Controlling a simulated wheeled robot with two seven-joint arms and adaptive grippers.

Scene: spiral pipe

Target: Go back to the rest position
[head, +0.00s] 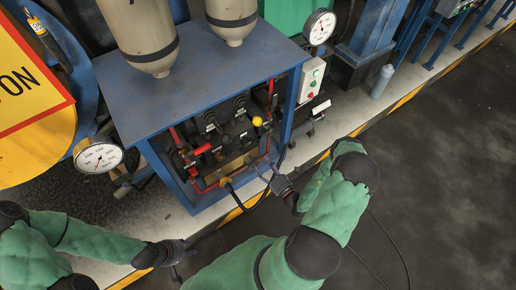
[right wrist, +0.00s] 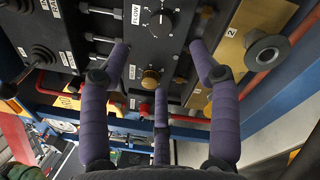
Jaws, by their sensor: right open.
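My right gripper (head: 264,172) is in front of the open cabinet of the blue machine (head: 190,65). In the right wrist view its purple-padded fingers (right wrist: 159,62) are spread apart with nothing between them. Beyond the fingers is a black control panel (right wrist: 110,38) with a FLOW knob (right wrist: 158,18) and a brass knob (right wrist: 150,78). I cannot tell whether a fingertip touches the panel. My left gripper (head: 180,262) is low in the head view, over the floor near the striped edge and clear of the machine. Its fingers are too small and dark to tell open from shut.
A pressure gauge (head: 99,157) stands left of the cabinet, another (head: 319,27) at its upper right. A green-and-red button box (head: 311,80) is on its right side. Red pipes (right wrist: 262,90) run around the panel. The dark floor (head: 450,160) at right is mostly clear, with a thin cable.

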